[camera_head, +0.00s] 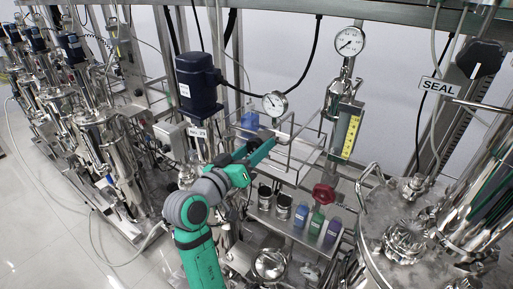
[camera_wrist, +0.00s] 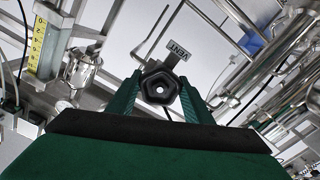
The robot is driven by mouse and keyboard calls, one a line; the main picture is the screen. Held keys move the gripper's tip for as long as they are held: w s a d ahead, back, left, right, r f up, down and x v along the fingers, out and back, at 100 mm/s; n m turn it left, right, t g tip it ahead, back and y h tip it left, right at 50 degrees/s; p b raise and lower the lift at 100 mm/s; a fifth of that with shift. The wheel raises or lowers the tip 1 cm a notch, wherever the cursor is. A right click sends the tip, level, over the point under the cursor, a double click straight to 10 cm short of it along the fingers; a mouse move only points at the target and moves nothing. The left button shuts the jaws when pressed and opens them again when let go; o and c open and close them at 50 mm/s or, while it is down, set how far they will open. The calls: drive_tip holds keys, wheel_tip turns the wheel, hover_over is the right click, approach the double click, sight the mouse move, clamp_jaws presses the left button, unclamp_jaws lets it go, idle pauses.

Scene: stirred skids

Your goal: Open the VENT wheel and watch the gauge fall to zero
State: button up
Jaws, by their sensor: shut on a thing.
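The VENT wheel (camera_wrist: 150,94) is a small black lobed knob with a pale centre, in the middle of the wrist view. A tag reading VENT (camera_wrist: 178,54) stands just beyond it. My gripper (camera_wrist: 158,98) has one green finger on each side of the wheel and is shut on it. In the head view my gripper (camera_head: 268,138) is near the middle, and the wheel cannot be made out there. A round white gauge (camera_head: 350,41) stands at the upper right; a smaller gauge (camera_head: 275,104) is just above my gripper. Both dials are too small to read surely.
A red handwheel (camera_head: 324,193) and several coloured bottles (camera_head: 317,222) are to the right of my arm. A black knob (camera_head: 480,58) is near a SEAL sign (camera_head: 439,88). Wire rails (camera_head: 298,137) and pipes crowd the gripper. Open floor (camera_head: 40,225) lies at left.

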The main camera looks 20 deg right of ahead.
drive_tip(key=n, duration=1.4)
drive_tip(key=shift+n, duration=0.3)
drive_tip(key=n, duration=0.6)
drive_tip(key=shift+f, duration=0.1)
drive_tip(key=n, duration=0.4)
drive_tip(key=shift+n, duration=1.9)
drive_tip(key=o, duration=1)
